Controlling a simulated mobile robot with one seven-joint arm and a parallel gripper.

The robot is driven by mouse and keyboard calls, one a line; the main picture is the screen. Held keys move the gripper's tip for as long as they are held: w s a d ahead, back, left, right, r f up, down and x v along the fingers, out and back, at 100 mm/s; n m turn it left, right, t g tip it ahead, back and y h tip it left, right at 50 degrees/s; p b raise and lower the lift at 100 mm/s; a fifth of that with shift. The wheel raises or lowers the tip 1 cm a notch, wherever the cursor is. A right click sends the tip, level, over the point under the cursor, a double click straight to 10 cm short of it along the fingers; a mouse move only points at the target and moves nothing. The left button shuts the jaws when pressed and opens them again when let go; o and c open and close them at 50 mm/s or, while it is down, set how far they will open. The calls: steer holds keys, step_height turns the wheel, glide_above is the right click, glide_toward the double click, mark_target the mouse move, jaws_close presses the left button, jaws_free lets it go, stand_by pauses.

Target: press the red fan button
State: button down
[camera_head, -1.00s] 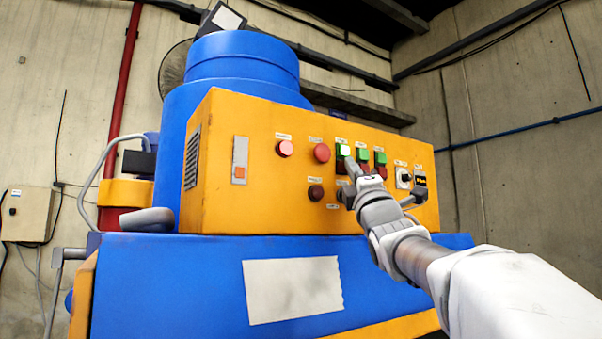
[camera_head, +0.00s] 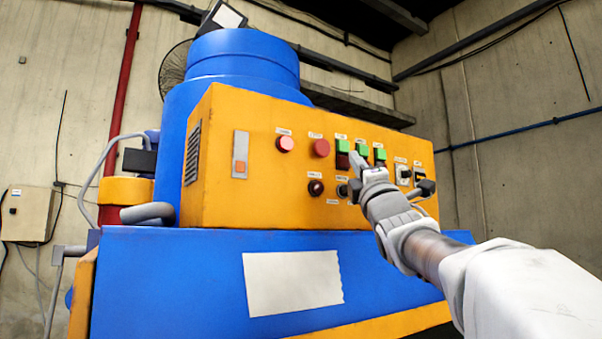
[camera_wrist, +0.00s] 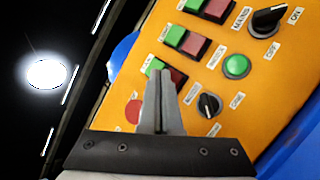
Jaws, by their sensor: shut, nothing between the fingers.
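The yellow control panel (camera_head: 258,190) carries three green-over-red button pairs near its middle. The left pair's red button (camera_head: 342,161) shows just left of my gripper; the middle and right pairs' red buttons are largely hidden behind it. In the wrist view, the red buttons are at the top (camera_wrist: 217,10), the middle (camera_wrist: 197,47) and beside my fingers (camera_wrist: 179,78). I cannot read which pair is labelled fan. My gripper (camera_head: 355,158) is shut and empty, its tips in front of the panel between the left and middle pairs. It also shows in the wrist view (camera_wrist: 160,75). I cannot tell whether it touches.
Round red buttons (camera_head: 321,148) and a dark knob (camera_head: 315,188) sit left of my gripper. Black rotary switches (camera_wrist: 268,20) and a round green button (camera_wrist: 236,66) are also on the panel. The blue machine base (camera_head: 190,270) juts out below.

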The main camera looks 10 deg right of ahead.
steer(key=s, duration=0.1)
steer(key=s+d+b, duration=0.1)
steer(key=s, duration=0.1)
steer(key=s+d+b, duration=0.1)
steer(key=shift+s, duration=0.3)
stand_by(0.3)
steer(key=shift+s, duration=0.1)
stand_by(0.7)
